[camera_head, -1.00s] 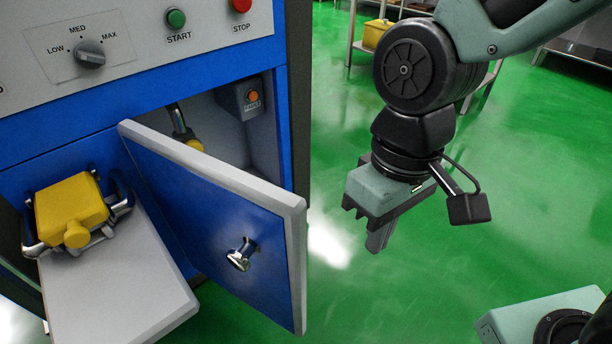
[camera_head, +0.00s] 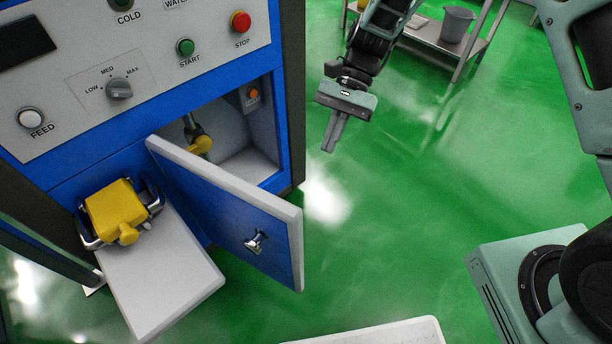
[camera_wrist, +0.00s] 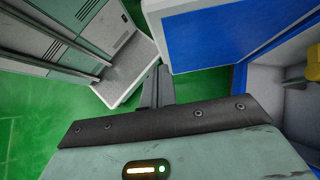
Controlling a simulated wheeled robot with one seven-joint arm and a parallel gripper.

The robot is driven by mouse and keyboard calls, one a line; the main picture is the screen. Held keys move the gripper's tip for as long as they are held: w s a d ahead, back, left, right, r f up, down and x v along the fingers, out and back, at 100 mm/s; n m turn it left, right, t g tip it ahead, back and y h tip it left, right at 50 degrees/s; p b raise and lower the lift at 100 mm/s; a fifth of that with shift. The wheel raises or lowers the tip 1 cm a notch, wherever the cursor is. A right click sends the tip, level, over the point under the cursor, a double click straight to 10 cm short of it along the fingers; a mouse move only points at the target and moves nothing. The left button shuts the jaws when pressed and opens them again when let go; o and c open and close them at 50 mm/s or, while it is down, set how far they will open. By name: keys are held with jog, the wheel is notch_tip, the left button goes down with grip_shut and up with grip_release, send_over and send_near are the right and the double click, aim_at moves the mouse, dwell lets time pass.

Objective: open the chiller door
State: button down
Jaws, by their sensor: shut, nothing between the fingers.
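The chiller door (camera_head: 225,205) is a blue panel with a thick pale rim and a round metal knob (camera_head: 255,241). It stands ajar, swung out from the blue machine, and part of the pale compartment (camera_head: 248,148) shows behind it. My gripper (camera_head: 330,148) is in the air to the right of the machine, apart from the door and knob. Its fingers are together and empty, pointing down. In the wrist view, the fingers (camera_wrist: 157,86) are together in front of a pale-edged blue panel, apparently the door (camera_wrist: 215,38).
Inside the compartment is a yellow-handled valve (camera_head: 200,146). A yellow block (camera_head: 116,210) sits in a metal-handled fixture left of the door, above a grey flap (camera_head: 165,280). A shelf (camera_head: 440,38) with a grey bucket (camera_head: 457,24) stands behind. Green floor right of the door is clear.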

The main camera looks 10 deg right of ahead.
jog(key=s+a+r+x, duration=0.1)
jog(key=r+x, duration=0.1)
jog(key=x, duration=1)
jog(key=shift+s+a+f, duration=0.3)
jog(key=shift+s, duration=0.15)
